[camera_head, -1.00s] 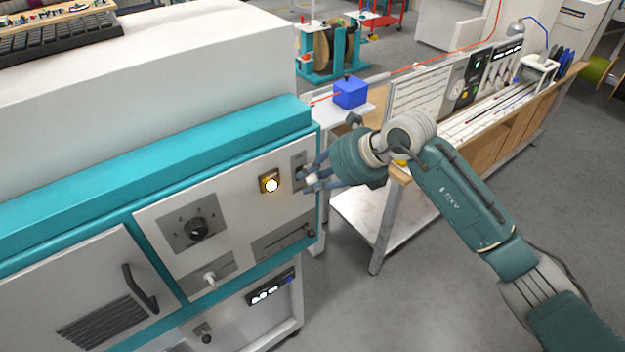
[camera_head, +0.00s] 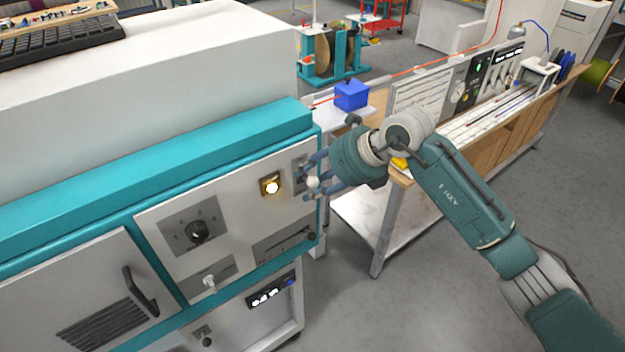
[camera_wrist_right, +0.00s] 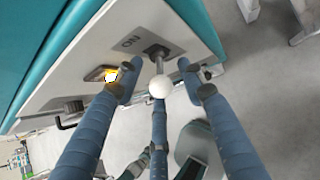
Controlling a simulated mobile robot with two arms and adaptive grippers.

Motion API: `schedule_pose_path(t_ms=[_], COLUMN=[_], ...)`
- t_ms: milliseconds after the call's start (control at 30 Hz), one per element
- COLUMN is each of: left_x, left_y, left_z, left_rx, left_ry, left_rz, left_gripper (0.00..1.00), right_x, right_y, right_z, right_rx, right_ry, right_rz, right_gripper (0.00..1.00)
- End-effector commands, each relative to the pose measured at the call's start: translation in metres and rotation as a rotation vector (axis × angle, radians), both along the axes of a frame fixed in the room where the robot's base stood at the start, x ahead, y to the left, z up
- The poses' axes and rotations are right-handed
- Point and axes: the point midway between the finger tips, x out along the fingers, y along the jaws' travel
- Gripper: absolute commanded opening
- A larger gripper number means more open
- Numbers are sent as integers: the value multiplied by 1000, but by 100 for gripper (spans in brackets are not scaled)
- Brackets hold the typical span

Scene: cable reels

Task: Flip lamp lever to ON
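The lamp lever is a short rod with a white ball knob (camera_wrist_right: 158,87). It comes out of a grey plate (camera_wrist_right: 135,43) marked ON on the machine's front panel. In the head view the knob (camera_head: 313,182) shows between my right fingers. My right gripper (camera_head: 312,180) is at the panel's right end. In the right wrist view its blue fingers (camera_wrist_right: 163,92) are spread, one on each side of the knob with clear gaps. The third finger lies in line with the knob; I cannot tell whether they touch. A square yellow lamp (camera_head: 270,184) glows left of the lever. My left gripper is not in view.
The panel also carries a rotary dial (camera_head: 196,230), a slider (camera_head: 285,242) and a white-tipped lever (camera_head: 209,283).

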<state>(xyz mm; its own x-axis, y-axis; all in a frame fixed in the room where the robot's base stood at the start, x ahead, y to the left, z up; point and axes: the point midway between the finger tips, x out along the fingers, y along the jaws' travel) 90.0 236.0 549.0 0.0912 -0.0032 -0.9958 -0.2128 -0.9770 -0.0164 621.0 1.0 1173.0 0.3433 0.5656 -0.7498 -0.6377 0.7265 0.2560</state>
Motion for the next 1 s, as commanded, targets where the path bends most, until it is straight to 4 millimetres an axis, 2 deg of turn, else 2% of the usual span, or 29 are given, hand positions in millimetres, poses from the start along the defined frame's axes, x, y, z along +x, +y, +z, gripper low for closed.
schedule_pose_path(t_ms=[167,400,600,767,1000], left_x=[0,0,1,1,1], left_y=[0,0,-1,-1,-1], left_z=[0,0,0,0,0], left_rx=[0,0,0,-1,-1], left_ry=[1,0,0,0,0], left_rz=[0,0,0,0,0], left_gripper=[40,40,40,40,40], right_x=[-6,-23,-35,-40,-40], right_y=[-12,-41,-60,-66,-68], right_z=[14,53,79,88,90], right_rx=[-2,-3,0,0,0], right_ry=[-3,-5,-4,-1,-1], right_rz=[-1,-2,-2,-1,-1], right_gripper=[40,40,40,40,40])
